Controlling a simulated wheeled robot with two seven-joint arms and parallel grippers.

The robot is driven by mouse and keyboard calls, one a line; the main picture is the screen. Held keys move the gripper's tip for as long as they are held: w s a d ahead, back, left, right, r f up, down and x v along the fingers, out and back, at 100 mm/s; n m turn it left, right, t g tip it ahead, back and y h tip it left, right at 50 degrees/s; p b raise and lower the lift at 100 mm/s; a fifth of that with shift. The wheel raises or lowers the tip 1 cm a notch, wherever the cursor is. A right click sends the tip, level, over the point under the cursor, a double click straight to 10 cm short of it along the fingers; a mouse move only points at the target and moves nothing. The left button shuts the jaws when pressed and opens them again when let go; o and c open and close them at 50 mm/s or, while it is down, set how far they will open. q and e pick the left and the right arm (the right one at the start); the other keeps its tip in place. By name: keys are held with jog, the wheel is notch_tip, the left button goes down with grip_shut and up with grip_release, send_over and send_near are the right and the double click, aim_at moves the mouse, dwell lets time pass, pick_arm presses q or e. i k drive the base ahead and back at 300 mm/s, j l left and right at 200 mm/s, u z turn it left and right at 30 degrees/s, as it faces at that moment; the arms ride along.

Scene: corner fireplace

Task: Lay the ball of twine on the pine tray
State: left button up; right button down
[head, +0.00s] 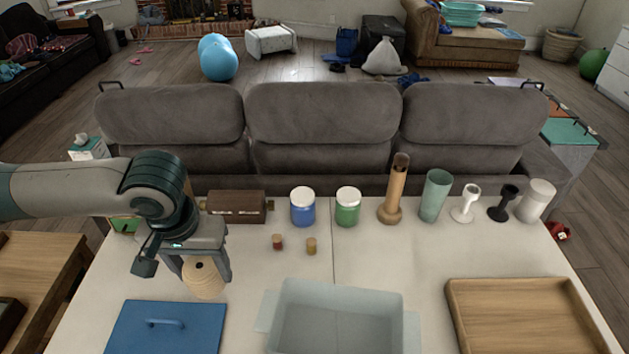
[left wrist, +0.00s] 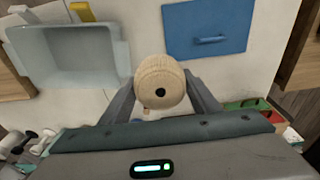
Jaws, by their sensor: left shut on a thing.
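The ball of twine (head: 204,279) is tan and round, with a dark hole in its end that shows in the left wrist view (left wrist: 160,82). My left gripper (head: 206,270) is shut on it, one finger on each side, over the left part of the white table. Whether the ball touches the table I cannot tell. The pine tray (head: 461,312) is a shallow wooden tray at the right front of the table; its bare floor shows and its front edge is cut off by the frame. My right gripper is not in view.
A grey bin (head: 340,290) stands between the ball and the tray. A blue lid (head: 163,335) lies at front left. Along the back stand a brown box (head: 236,206), blue and green jars (head: 303,207), a tall wooden vase (head: 395,190) and several cups and holders.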

aim_at(520, 326)
jog(key=z, duration=1.75)
jog(key=i+l, duration=0.2)
jog(key=i, duration=0.25)
jog(key=i+l, duration=0.25)
jog(key=i, duration=0.2)
